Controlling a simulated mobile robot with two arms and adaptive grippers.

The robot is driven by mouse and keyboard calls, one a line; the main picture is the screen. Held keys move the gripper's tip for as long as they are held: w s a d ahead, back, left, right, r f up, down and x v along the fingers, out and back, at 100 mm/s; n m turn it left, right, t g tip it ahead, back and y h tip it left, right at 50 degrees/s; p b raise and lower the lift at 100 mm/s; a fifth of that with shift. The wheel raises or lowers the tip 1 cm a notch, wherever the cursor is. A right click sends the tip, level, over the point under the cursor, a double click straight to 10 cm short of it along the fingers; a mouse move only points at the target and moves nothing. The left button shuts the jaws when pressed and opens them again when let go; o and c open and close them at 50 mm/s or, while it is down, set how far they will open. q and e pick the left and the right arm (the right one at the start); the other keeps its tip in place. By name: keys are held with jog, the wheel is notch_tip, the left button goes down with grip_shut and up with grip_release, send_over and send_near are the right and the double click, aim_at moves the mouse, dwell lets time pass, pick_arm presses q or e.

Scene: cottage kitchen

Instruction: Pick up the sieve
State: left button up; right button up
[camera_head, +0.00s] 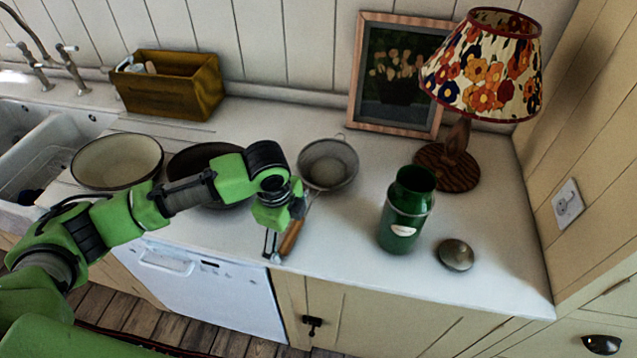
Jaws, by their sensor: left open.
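The sieve (328,164) lies on the white counter, its round mesh bowl toward the wall. Its wooden handle (291,238) points toward the counter's front edge. My left gripper (272,244) is open, low over the counter's front edge at the handle's end. The handle shows just right of the fingers; I cannot tell whether it is between them or touching. Part of the sieve's stem is hidden behind my left wrist. My right gripper is not in view.
A dark pan (190,163) and a cream bowl (117,161) stand left of the sieve. A green jar (406,212), a round lid (455,255), a floral lamp (484,75) and a picture frame (359,85) stand to the right. A sink (50,150) is at far left.

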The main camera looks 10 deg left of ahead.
pick_arm(q)
jog(key=c, duration=1)
jog(key=shift+s, duration=0.1)
jog(key=shift+c, duration=0.4)
jog(key=shift+s, duration=0.1)
